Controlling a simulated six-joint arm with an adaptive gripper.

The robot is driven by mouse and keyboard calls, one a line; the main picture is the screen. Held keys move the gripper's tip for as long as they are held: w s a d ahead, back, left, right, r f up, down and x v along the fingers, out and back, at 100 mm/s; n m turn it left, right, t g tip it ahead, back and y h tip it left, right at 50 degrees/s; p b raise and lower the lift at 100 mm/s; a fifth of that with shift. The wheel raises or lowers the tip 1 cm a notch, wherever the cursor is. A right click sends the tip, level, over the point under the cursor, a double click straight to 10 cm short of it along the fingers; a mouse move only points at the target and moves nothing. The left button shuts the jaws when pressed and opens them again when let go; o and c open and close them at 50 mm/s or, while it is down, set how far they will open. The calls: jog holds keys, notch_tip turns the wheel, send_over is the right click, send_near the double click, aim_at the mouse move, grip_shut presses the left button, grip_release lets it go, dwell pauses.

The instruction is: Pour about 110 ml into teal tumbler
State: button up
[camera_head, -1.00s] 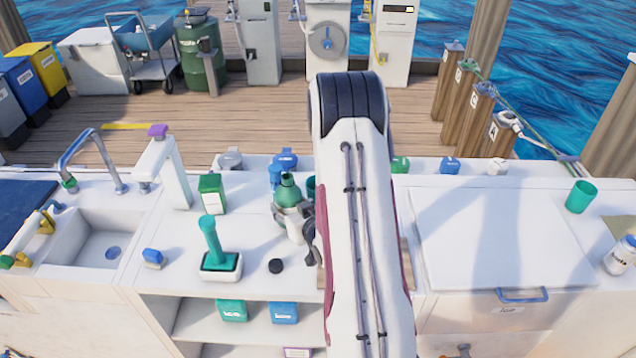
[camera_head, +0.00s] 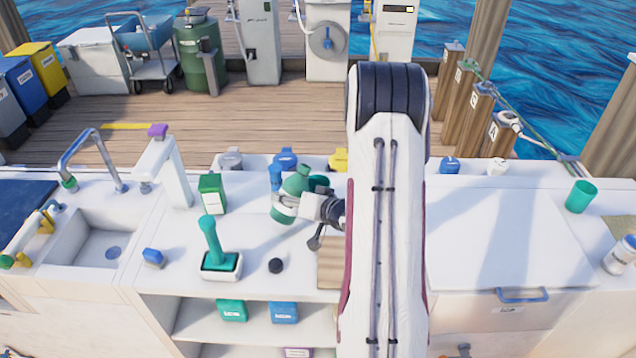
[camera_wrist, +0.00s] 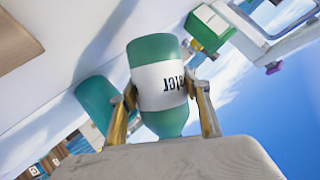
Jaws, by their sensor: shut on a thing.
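A green bottle (camera_head: 283,209) with a white label is held above the counter in the head view, its top leaning right. It also shows in the wrist view (camera_wrist: 153,50), where part of a word is readable on the label. My gripper (camera_wrist: 160,87) is shut around the bottle's middle; it also shows in the head view (camera_head: 304,206). A dark teal tumbler (camera_head: 319,183) stands just right of the bottle's top, partly hidden by it. A teal cup in the wrist view (camera_wrist: 95,98) is beside the bottle. A brighter teal-green tumbler (camera_head: 582,197) stands far right. No liquid stream is visible.
A green box (camera_head: 212,194), a teal-handled tool in a holder (camera_head: 220,264), a black disc (camera_head: 275,265) and a blue block (camera_head: 152,258) stand left. The sink (camera_head: 100,240) is further left. A large white lid (camera_head: 500,235) lies right. My arm hides the middle.

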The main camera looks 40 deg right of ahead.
aim_at(285, 193)
jog(key=shift+a+r+m+y, duration=0.1)
jog(key=shift+r+m+y, duration=0.45)
jog(key=shift+r, duration=0.3)
jog(key=shift+a+f+m+y, duration=0.25)
jog(key=shift+f+m+y, duration=0.1)
jog(key=shift+f, duration=0.15)
jog(key=shift+a+f+m+y, duration=0.2)
jog(key=shift+f+m, duration=0.1)
jog(key=shift+f, duration=0.15)
jog(key=shift+a+r+m+y, duration=0.3)
jog(key=shift+r+m+y, duration=0.2)
jog(key=shift+m, duration=0.1)
jog(key=shift+a+m+t+y, duration=0.15)
jog(key=shift+m+t+y, duration=0.25)
jog(key=shift+m, duration=0.1)
jog(key=shift+d+r+m+y, duration=0.2)
jog(key=shift+r+m, duration=0.1)
jog(key=shift+r, duration=0.45)
jog(key=shift+d+r+m+y, duration=0.2)
jog(key=shift+r+m, duration=0.1)
jog(key=shift+r, duration=0.4)
jog(key=shift+a+m+t+y, duration=0.1)
jog(key=shift+m+t+y, duration=0.2)
jog(key=shift+m, duration=0.1)
jog(key=shift+a, duration=0.15)
jog(key=shift+a, duration=0.2)
